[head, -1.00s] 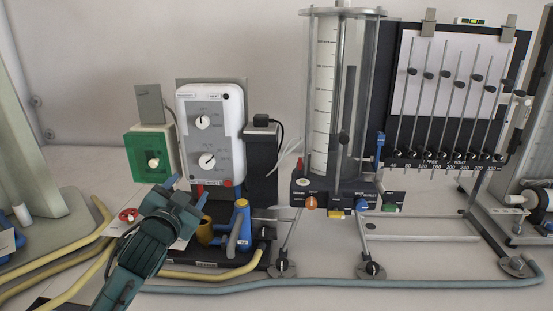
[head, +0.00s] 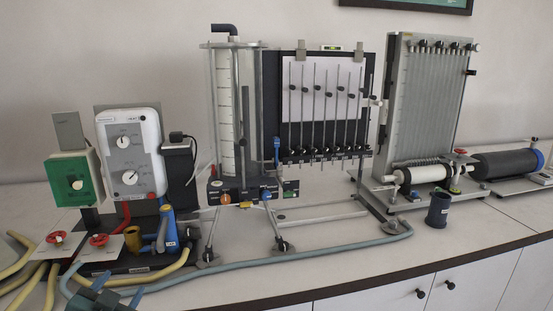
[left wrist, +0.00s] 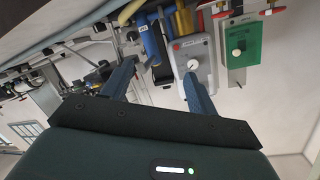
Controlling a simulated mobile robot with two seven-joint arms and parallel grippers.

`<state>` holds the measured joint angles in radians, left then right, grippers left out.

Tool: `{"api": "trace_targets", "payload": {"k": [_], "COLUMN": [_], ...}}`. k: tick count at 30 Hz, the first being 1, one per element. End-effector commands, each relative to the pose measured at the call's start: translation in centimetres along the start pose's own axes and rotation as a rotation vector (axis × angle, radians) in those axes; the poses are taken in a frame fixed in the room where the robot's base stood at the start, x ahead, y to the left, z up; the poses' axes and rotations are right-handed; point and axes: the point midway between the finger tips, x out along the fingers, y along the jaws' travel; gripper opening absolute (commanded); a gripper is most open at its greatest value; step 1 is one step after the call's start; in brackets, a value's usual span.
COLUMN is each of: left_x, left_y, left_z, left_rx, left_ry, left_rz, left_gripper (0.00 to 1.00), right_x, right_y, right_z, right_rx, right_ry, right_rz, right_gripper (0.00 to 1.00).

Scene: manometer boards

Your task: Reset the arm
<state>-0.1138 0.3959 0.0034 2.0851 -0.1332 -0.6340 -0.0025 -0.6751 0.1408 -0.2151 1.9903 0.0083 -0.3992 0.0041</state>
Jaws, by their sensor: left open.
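My left gripper (head: 110,290) shows at the bottom left edge of the head view, in front of the bench apparatus. In the left wrist view its two blue-grey fingers (left wrist: 160,76) stand apart with nothing between them. That view is upside down and shows the white control box (left wrist: 191,58) and the green box (left wrist: 240,44) beyond the fingers. In the head view the white control box (head: 131,155) has two dials, and the green box (head: 75,180) stands left of it. Most of my left arm is outside the head view. My right gripper is not in view.
Red valve wheels (head: 57,237), a blue cylinder (head: 169,228) and yellow hoses (head: 165,272) lie close beyond the gripper. A clear column (head: 227,120) and manometer board (head: 325,95) stand mid-bench.

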Motion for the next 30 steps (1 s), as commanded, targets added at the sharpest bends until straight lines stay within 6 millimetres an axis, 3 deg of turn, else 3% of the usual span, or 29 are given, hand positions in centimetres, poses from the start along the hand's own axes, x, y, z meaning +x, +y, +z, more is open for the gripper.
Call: {"api": "trace_targets", "payload": {"k": [1,6,9,13,15,19,30], "left_x": [-0.8,-5.5,-9.4,-14.0,-15.9,-17.8,-18.0], "left_y": [2.8,12.3,17.4,22.3,24.0,25.6,25.9], "left_z": [2.3,8.8,11.9,14.5,15.3,15.9,16.0], "left_rx": [-0.026,-0.142,-0.222,-0.314,-0.351,-0.388,-0.393], "left_ry": [-0.038,-0.152,-0.221,-0.297,-0.324,-0.351,-0.355], "left_rz": [0.055,0.237,0.329,0.413,0.440,0.465,0.469], "left_gripper": [0.59,0.59,0.59,0.59,0.59,0.59,0.59], "right_x": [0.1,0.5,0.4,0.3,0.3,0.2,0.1], "right_y": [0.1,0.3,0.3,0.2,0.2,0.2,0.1], "right_z": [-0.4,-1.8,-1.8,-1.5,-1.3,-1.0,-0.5], "right_rx": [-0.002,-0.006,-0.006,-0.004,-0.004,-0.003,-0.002], "right_ry": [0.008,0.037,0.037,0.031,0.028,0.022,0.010], "right_rz": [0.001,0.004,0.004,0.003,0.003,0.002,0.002], "right_gripper": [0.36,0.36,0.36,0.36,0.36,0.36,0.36]}}
